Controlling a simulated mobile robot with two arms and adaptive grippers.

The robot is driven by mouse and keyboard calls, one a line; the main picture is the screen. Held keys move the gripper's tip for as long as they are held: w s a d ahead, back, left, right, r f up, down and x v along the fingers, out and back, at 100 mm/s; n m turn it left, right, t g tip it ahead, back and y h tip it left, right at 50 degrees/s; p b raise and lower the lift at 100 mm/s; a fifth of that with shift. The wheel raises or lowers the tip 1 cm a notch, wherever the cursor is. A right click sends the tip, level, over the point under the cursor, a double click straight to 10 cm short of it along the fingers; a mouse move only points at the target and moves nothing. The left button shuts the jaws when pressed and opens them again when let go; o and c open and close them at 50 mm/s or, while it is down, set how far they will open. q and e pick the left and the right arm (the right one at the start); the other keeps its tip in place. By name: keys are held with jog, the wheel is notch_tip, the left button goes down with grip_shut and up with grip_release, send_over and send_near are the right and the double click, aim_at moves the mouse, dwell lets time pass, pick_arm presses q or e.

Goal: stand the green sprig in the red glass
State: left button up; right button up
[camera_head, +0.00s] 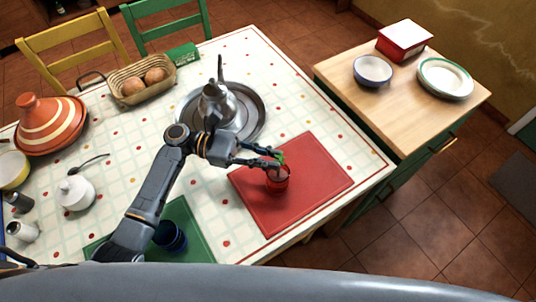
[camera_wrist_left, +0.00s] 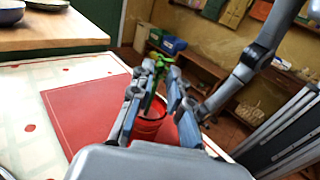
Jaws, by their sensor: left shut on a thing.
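The red glass (camera_head: 278,181) stands on the red placemat on the table. It also shows in the left wrist view (camera_wrist_left: 148,127), just beyond my fingers. My left gripper (camera_head: 277,162) is at the glass's mouth, shut on the green sprig (camera_head: 281,156). In the left wrist view, the sprig (camera_wrist_left: 151,101) shows between the fingertips of my left gripper (camera_wrist_left: 163,80), in line with the glass. Its lower end is hidden, so I cannot tell how deep it reaches into the glass. My right gripper is not in view.
The red placemat (camera_head: 320,175) is mostly bare around the glass. A silver teapot (camera_head: 215,103) stands on a round tray (camera_head: 254,122) behind my left arm. A dark blue glass (camera_head: 170,237) stands on the green placemat (camera_head: 198,238). A wooden-topped counter (camera_head: 405,110) is at the right.

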pick_arm(q)
jog(key=o, duration=1.3)
jog(key=shift+o, duration=0.2)
jog(key=shift+r, duration=0.15)
notch_tip(320, 180, up, 7)
jog(key=p, duration=0.7)
jog(key=shift+p, duration=0.4)
